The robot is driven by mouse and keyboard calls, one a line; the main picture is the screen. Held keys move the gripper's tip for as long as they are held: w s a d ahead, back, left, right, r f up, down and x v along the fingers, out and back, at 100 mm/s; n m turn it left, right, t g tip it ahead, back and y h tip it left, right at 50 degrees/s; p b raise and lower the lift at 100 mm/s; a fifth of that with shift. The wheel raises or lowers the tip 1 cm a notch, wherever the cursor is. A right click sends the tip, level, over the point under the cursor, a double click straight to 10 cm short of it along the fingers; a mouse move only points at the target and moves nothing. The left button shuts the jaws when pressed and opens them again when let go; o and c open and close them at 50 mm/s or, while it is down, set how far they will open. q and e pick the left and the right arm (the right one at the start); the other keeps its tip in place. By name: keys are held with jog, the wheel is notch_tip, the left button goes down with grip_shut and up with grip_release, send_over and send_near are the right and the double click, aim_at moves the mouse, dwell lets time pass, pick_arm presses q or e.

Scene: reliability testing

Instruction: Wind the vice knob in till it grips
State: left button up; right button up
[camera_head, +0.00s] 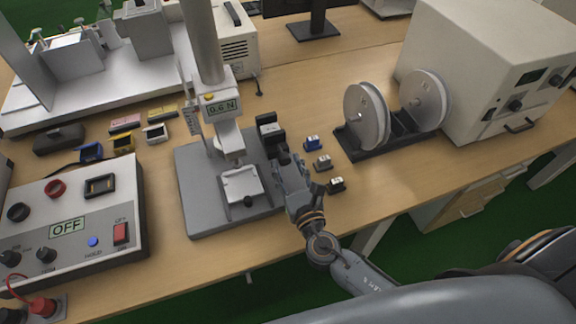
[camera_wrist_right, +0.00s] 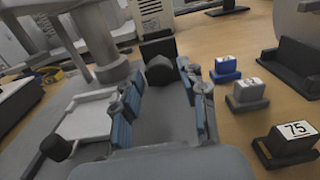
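The small white vice (camera_head: 241,182) sits on the base plate, left of the gripper. A round black knob (camera_head: 248,201) is on its front; it shows at lower left in the wrist view (camera_wrist_right: 56,147), outside the fingers. My left gripper is not in view.
The stand's column (camera_head: 203,40) and its 0.6 N display (camera_head: 221,107) rise behind the vice. Small blue (camera_head: 312,143), grey (camera_head: 323,162) and black (camera_head: 337,185) blocks stand right of the gripper. A control box (camera_head: 75,215) reading OFF stands left.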

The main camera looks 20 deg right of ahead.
grip_shut()
jog(key=shift+m, duration=0.4)
jog(key=m+b, duration=0.2)
jog(key=m, duration=0.1)
jog(key=shift+f+m, duration=0.1)
jog(key=shift+m, duration=0.3)
jog(key=m+b, duration=0.1)
jog(key=m, duration=0.3)
jog(key=shift+b, duration=0.4)
jog(key=m+b, duration=0.1)
jog(key=m, duration=0.4)
jog(key=shift+m, duration=0.4)
jog(key=shift+d+m+y+b, duration=0.1)
jog(key=shift+m+y+b, duration=0.2)
jog(key=shift+m, duration=2.2)
